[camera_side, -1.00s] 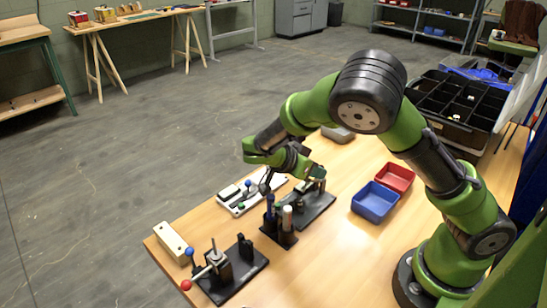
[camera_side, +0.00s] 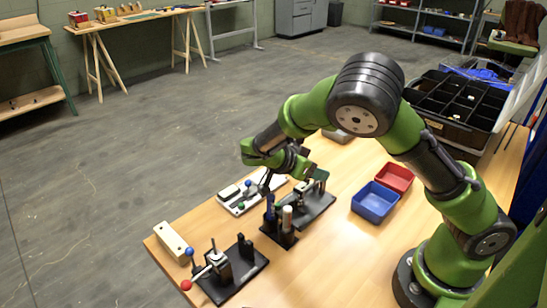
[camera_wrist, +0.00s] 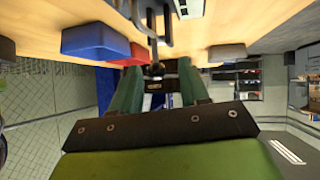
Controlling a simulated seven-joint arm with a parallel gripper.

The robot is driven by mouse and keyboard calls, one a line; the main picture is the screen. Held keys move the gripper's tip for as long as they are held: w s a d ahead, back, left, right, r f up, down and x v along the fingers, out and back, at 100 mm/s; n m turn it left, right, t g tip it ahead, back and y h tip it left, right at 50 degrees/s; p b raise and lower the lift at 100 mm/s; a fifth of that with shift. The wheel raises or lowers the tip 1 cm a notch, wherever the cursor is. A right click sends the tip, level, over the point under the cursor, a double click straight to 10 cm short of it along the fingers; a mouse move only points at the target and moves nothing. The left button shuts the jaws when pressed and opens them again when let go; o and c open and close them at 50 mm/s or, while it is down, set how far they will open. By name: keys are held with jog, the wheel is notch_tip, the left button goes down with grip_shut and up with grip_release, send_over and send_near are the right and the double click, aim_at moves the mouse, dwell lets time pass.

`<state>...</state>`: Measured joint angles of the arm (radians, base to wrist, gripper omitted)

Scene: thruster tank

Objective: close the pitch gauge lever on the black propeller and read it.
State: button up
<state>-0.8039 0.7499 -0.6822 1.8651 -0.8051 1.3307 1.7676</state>
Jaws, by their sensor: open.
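My gripper (camera_side: 318,178) points to the right over a fixture on a dark base plate (camera_side: 319,212). In the wrist view, its two dark green fingers (camera_wrist: 158,78) are apart. A thin upright lever (camera_wrist: 153,46) with a dark knob (camera_wrist: 157,70) shows between or just beyond the fingertips; contact cannot be told. The wrist picture is upside down, with the table at the top. A grey metal part of the fixture (camera_wrist: 168,12) shows near its top edge. I cannot clearly make out the black propeller or a gauge reading; my wrist partly hides the fixture.
A blue bin (camera_side: 374,202) and a red bin (camera_side: 396,178) stand right of the fixture. A dark holder with upright tools (camera_side: 280,232) is close in front. A red-knobbed lever device (camera_side: 215,268), a pale block (camera_side: 173,242) and a white tray (camera_side: 238,205) lie to the left.

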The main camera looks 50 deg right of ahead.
jog(key=v, duration=1.6)
jog(key=shift+a, duration=0.4)
jog(key=shift+r, duration=0.15)
jog(key=shift+c, duration=0.2)
